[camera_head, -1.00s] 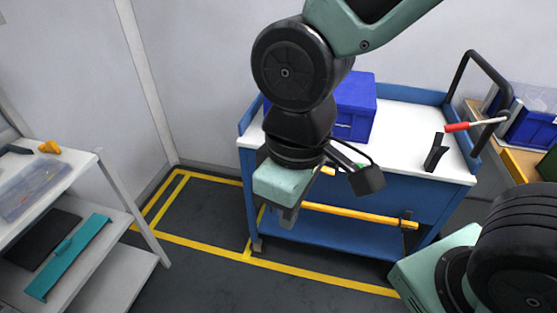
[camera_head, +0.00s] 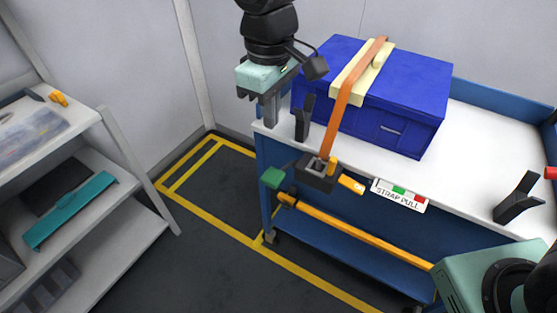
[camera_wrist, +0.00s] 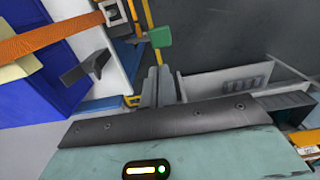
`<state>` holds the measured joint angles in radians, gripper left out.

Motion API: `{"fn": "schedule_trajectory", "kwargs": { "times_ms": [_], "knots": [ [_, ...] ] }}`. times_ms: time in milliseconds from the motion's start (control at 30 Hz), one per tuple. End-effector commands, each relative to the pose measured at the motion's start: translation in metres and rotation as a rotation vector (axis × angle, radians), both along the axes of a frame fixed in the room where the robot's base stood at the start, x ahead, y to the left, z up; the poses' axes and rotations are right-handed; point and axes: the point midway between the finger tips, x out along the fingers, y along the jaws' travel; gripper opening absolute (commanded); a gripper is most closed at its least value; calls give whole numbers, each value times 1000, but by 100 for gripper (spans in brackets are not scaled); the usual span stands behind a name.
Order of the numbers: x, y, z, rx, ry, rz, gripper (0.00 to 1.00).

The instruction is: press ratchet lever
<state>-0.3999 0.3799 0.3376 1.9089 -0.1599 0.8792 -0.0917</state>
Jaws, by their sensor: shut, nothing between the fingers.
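The ratchet (camera_head: 318,172) is a dark block on the front edge of the blue cart, with an orange strap (camera_head: 343,108) running up from it over a blue box (camera_head: 410,88). A green-tipped lever (camera_head: 272,178) sticks out to its left, and a yellow piece (camera_head: 351,185) to its right. My gripper (camera_head: 271,117) points down, shut and empty, above and behind the green tip, apart from it. In the wrist view the shut fingers (camera_wrist: 161,88) show below the green tip (camera_wrist: 160,36), and the ratchet (camera_wrist: 114,12) is partly cut off at the top.
A black upright bracket (camera_head: 304,119) stands on the cart top close right of my fingers. A STRAP PULL label (camera_head: 399,195) is on the cart's front edge. Another black bracket (camera_head: 519,199) stands at the right. A yellow rail (camera_head: 350,236) runs below. Grey shelves (camera_head: 120,150) stand left.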

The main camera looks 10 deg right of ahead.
Motion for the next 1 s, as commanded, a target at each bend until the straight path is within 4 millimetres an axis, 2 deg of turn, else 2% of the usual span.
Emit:
{"fn": "schedule_trajectory", "kwargs": {
  "times_ms": [233, 367, 800, 1000],
  "knots": [
    [0, 0, -3, 1, 1, -1, 0],
    [-1, 0, -16, -1, 2, -1, 0],
    [-1, 0, -103, -1, 3, -1, 0],
    [-1, -1, -129, -2, 1, -2, 0]
  ]
}}
